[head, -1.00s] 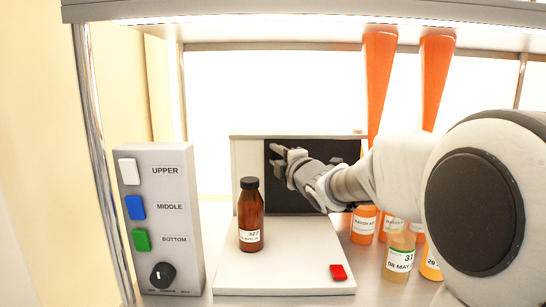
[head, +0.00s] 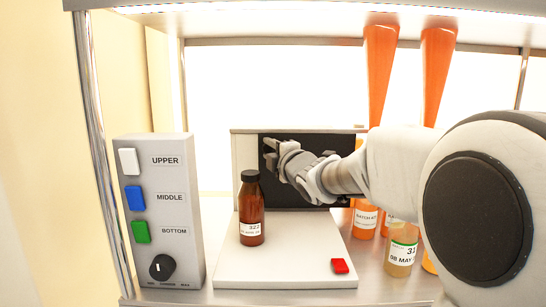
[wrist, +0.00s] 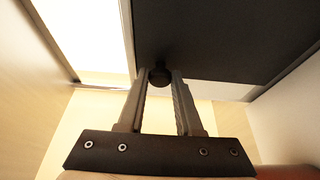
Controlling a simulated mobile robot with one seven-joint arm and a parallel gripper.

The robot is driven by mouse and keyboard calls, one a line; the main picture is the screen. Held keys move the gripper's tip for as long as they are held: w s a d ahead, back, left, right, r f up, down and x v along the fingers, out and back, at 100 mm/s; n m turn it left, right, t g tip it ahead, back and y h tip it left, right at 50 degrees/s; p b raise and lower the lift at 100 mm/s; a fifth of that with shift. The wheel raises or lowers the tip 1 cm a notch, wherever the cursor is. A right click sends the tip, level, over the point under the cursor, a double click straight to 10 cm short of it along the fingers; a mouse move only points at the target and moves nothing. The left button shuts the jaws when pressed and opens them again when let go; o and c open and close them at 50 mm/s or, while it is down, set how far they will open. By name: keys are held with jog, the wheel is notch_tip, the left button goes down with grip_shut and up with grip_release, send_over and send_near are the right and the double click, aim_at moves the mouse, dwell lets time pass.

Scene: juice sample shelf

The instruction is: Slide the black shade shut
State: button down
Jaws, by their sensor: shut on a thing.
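The black shade (head: 320,144) is a flat dark panel in the pale frame behind the white platform. It covers most of the frame's width. A pale strip (head: 245,152) of the frame shows to its left. My gripper (head: 268,153) is in front of the shade near its left edge. In the wrist view the shade (wrist: 230,35) fills the upper right. There my gripper (wrist: 160,92) is shut on a small dark round knob (wrist: 160,74) by the shade's edge. My arm hides part of the shade's lower right in the head view.
A brown bottle (head: 251,215) stands on the white platform (head: 285,255), left of my gripper. A red button (head: 340,266) is at the platform's front right. Several juice bottles (head: 401,258) stand to the right under my arm. A control box (head: 165,225) stands at the left.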

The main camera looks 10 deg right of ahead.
jog(key=shift+w+a+f+b, duration=0.1)
jog(key=shift+w+a+b, duration=0.05)
jog(key=shift+a+b, duration=0.65)
jog(key=shift+a, duration=0.4)
jog(key=c, duration=0.6)
grip_release()
jog(key=shift+w, duration=0.1)
